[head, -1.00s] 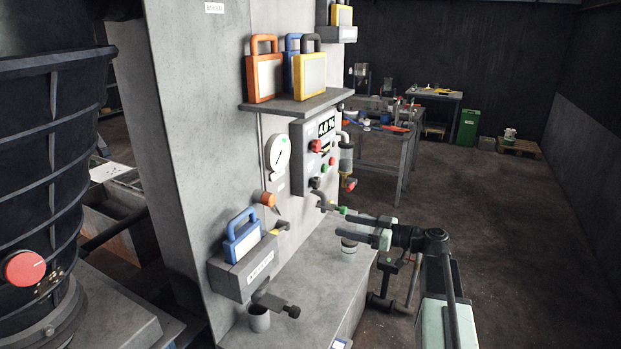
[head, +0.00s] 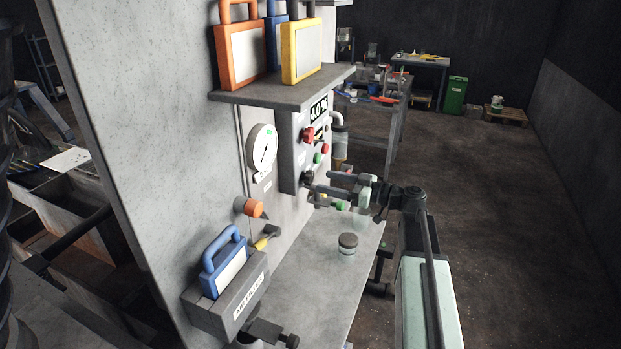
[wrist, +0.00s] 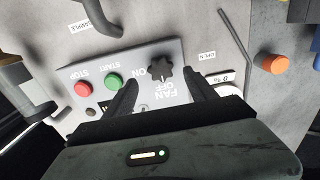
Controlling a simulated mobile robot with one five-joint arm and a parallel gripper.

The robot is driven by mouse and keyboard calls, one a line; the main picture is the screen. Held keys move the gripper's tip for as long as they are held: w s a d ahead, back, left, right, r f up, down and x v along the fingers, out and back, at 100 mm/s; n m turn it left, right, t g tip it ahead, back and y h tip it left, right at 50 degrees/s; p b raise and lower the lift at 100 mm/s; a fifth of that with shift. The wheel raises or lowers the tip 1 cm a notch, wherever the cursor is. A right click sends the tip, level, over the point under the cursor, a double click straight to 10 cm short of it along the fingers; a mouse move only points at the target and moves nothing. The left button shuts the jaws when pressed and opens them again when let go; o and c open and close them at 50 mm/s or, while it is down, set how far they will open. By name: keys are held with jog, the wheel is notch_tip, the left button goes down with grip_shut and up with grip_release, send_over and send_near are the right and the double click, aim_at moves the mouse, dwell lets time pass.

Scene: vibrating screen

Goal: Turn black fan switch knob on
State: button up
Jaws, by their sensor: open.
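The black fan switch knob (wrist: 160,68) sits on a grey control panel (wrist: 180,50) with the labels FAN, ON and OFF beside it, upside down in the wrist view. It also shows in the head view (head: 308,177) at the panel's lower edge. My gripper (wrist: 160,88) is open, with one black finger on each side of the knob in the wrist picture. I cannot tell whether either finger touches it. In the head view my gripper (head: 318,184) reaches left to the panel's lower part.
A green START button (wrist: 114,81) and a red STOP button (wrist: 82,89) are close to my left finger. An orange knob (head: 248,207) and a yellow-handled valve (head: 267,237) stick out of the wall. A lidded jar (head: 348,244) stands on the ledge below.

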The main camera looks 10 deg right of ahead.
aim_at(312, 178)
jog(key=x, duration=0.5)
jog(key=shift+a, duration=0.15)
jog(key=c, duration=1.3)
jog(key=shift+w, duration=0.1)
